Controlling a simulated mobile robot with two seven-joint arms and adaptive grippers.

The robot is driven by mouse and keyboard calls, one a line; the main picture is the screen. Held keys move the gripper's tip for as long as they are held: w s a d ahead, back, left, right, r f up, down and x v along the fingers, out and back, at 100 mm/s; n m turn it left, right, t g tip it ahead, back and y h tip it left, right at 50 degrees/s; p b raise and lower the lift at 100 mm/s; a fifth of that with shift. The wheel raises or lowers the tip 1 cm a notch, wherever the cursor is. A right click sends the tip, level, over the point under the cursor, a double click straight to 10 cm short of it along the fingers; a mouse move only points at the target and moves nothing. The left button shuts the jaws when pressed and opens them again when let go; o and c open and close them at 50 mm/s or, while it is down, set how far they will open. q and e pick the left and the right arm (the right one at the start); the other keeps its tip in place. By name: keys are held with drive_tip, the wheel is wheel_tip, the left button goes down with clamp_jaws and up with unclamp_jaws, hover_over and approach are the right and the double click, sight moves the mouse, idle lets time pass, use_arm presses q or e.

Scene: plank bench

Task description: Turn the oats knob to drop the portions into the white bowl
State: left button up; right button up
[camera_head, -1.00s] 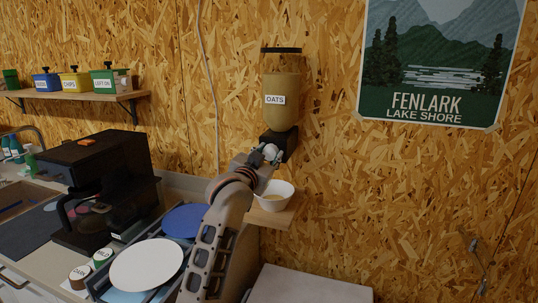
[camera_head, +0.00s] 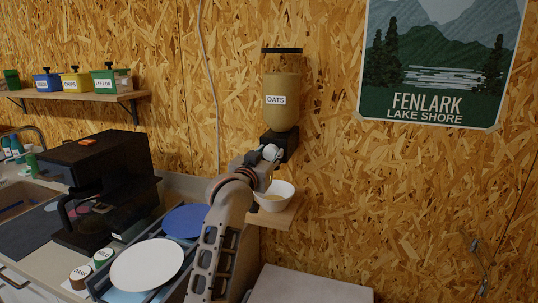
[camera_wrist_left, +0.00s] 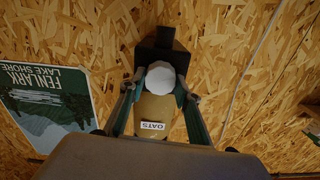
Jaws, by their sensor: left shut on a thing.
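The oats dispenser (camera_head: 281,103) hangs on the wall, a tan-filled container labelled OATS above a black base; it also shows in the left wrist view (camera_wrist_left: 153,112). Its white knob (camera_wrist_left: 160,75) is on the front of the black base, and it shows in the head view (camera_head: 270,152). My left gripper (camera_wrist_left: 159,84) is shut on the knob, one finger on each side. The white bowl (camera_head: 285,188) stands on a small wooden shelf below the dispenser, with some tan contents inside. My left arm hides part of the bowl's left side. My right gripper is not in view.
A dish rack with a white plate (camera_head: 147,265) and a blue plate (camera_head: 185,221) is left of my arm. A black coffee machine (camera_head: 107,190) stands on the counter. A wall shelf (camera_head: 95,96) holds several bins.

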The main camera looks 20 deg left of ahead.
use_arm(q)
drive_tip(key=o, duration=1.1)
drive_tip(key=s, duration=1.2)
drive_tip(key=shift+a, duration=0.2)
